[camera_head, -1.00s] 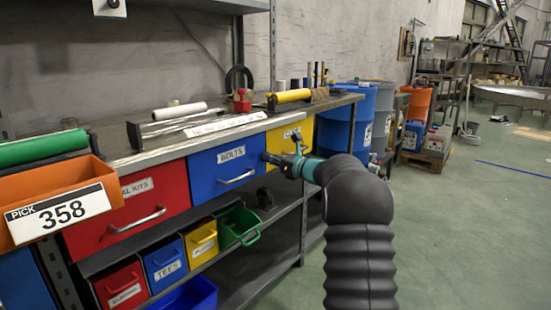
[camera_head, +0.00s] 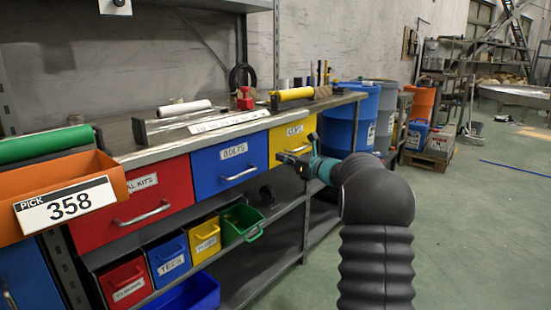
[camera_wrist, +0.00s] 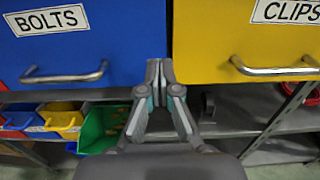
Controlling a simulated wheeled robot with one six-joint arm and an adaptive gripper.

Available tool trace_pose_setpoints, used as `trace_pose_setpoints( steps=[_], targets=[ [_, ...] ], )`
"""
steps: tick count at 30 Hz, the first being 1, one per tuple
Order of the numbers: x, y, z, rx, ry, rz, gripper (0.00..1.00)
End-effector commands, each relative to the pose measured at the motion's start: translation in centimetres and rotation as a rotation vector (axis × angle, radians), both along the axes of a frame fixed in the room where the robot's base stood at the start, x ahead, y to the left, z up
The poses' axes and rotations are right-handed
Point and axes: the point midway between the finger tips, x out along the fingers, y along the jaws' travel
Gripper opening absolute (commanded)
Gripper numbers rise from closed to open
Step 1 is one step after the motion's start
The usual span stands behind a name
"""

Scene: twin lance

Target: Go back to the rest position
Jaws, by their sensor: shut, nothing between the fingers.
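My gripper (camera_head: 292,160) is in front of the drawer row, over the lower part of the yellow drawer (camera_head: 283,136) in the head view. In the wrist view its fingers (camera_wrist: 159,68) are together and empty, pointing at the gap between the blue BOLTS drawer (camera_wrist: 75,50) and the yellow CLIPS drawer (camera_wrist: 245,40). Both drawers look closed. The gripper appears to touch neither handle. My dark ribbed arm fills the lower right of the head view.
Small bins, including a green one (camera_head: 241,222), stand on the shelf below. A blue barrel (camera_head: 340,120) stands beyond the bench. Open green floor (camera_head: 480,230) lies to the right.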

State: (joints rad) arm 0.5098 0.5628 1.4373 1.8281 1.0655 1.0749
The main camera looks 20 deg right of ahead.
Motion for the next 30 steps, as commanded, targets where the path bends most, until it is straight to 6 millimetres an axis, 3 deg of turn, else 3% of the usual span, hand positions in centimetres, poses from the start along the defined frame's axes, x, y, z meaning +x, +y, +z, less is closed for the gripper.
trace_pose_setpoints(
  steps=[6, 12, 18, 26, 29, 30],
  targets=[
    [-4.2, -2.6, 0.0, 0.000, 0.000, -0.007, 0.00],
    [-6.9, -4.0, 0.0, 0.000, 0.001, -0.004, 0.00],
    [-7.9, -4.4, -0.1, 0.000, 0.001, -0.002, 0.00],
    [-7.9, -4.4, -0.1, -0.046, -0.022, -0.003, 0.00],
    [-8.0, -4.2, -1.4, -0.167, -0.030, 0.009, 0.00],
    [-8.4, -3.9, -2.9, -0.238, -0.016, 0.028, 0.00]
  ],
)
